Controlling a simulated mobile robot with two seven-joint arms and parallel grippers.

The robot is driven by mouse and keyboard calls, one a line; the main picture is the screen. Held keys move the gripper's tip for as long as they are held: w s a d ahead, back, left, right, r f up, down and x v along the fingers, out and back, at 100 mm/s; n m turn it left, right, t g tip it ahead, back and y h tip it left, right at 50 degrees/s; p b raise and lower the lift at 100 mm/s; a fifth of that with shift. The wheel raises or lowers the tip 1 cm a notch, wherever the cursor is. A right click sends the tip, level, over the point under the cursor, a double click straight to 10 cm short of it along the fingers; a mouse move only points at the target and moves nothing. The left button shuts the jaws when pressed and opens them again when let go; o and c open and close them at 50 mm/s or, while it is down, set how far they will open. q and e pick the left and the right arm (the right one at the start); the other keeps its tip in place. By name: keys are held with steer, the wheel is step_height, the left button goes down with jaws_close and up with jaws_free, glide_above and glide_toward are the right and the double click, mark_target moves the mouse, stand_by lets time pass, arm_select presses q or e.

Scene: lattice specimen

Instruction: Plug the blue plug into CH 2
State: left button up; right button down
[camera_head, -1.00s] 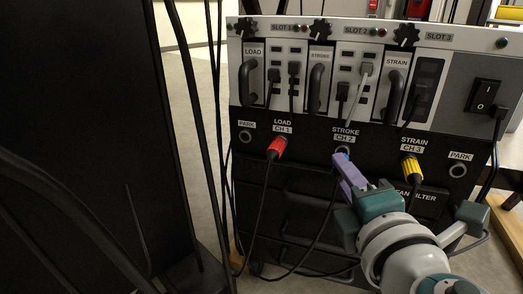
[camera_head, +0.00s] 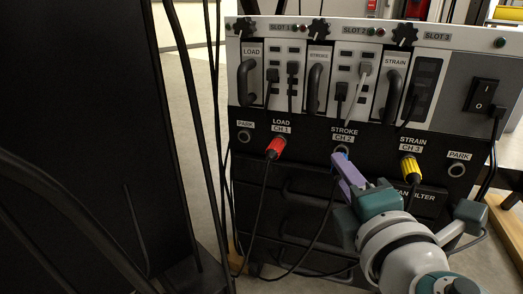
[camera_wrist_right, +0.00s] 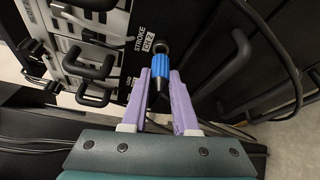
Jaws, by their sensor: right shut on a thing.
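The blue plug (camera_wrist_right: 158,72) sits between the purple fingertips of my right gripper (camera_wrist_right: 160,78), which is shut on it. Its front end points at the black panel beside the CH 2 label (camera_wrist_right: 147,43). In the head view my right gripper (camera_head: 345,164) is just below the STROKE CH 2 label (camera_head: 343,136), at the ring of the CH 2 socket (camera_head: 341,150). The fingers hide most of the plug there. I cannot tell how deep the plug is in the socket. My left gripper is not in view.
A red plug (camera_head: 275,148) is in CH 1 and a yellow plug (camera_head: 410,168) in CH 3. PARK sockets are at left (camera_head: 244,136) and right (camera_head: 457,170). Cables hang below the panel. A dark cabinet (camera_head: 90,120) stands at left.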

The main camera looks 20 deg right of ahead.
steer(key=shift+w+d, duration=0.55)
steer(key=shift+w, duration=0.05)
stand_by(1.0)
steer(key=shift+f, duration=0.2)
stand_by(0.4)
steer(key=c, duration=1)
jaws_free()
steer(key=o, duration=0.3)
steer(key=shift+w+d+r, duration=0.15)
steer(key=shift+w+d, duration=0.05)
steer(key=shift+w, duration=0.05)
steer(key=shift+o, duration=0.5)
steer(key=shift+s+a, duration=0.1)
steer(key=shift+s, duration=0.05)
steer(key=o, duration=0.5)
